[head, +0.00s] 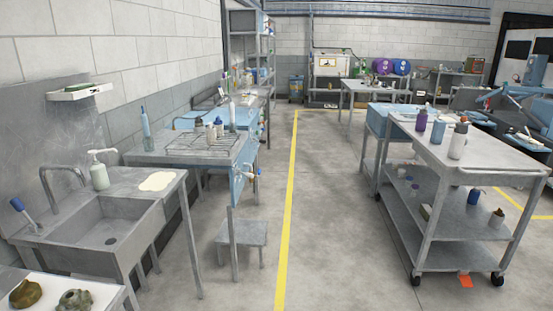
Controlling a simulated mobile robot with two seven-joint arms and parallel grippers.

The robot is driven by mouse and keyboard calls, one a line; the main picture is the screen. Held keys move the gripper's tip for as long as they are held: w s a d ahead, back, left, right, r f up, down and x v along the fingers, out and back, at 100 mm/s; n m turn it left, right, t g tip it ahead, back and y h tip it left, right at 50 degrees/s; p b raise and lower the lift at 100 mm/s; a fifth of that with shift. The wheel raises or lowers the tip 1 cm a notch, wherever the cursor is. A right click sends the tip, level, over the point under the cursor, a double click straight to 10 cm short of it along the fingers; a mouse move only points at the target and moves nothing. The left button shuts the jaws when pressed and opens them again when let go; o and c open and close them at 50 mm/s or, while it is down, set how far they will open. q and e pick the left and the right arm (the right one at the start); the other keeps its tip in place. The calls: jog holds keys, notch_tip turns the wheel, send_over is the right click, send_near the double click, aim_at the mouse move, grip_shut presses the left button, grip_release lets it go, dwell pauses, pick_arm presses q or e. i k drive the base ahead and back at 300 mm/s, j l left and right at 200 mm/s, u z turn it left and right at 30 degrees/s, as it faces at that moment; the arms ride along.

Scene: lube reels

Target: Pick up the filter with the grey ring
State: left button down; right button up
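I cannot make out a filter with a grey ring for certain. Small upright items, a dark-topped one (497,217) and a bluish one (472,222), stand on the lower shelf of the grey cart at right; they are too small to tell. A brown lumpy part (25,293) and a grey-green part (75,301) lie on a white surface at the bottom left, partly cut off by the frame. Neither of my grippers shows in the head view.
A metal sink (105,240) with a soap bottle (99,172) stands at left, before a workbench (150,158) with a rack and bottles. The cart (500,150) carries several bottles on top. A low stool (243,234) stands left of the yellow line. The middle floor is clear.

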aim_at(199, 123)
jog(key=i+u, duration=0.15)
jog(key=i, duration=0.25)
jog(key=i+l+u, duration=0.15)
jog(key=i, duration=0.3)
jog(key=i+l+u, duration=0.15)
jog(key=i, duration=0.25)
jog(key=i+l+u, duration=0.25)
jog(key=i, duration=0.15)
jog(key=i+l+u, duration=0.3)
jog(key=i+l, duration=0.8)
jog(key=i+l+u, duration=0.2)
jog(key=u, duration=0.2)
jog(key=i+l+u, duration=0.15)
jog(key=l+u, duration=0.25)
jog(key=j, duration=0.1)
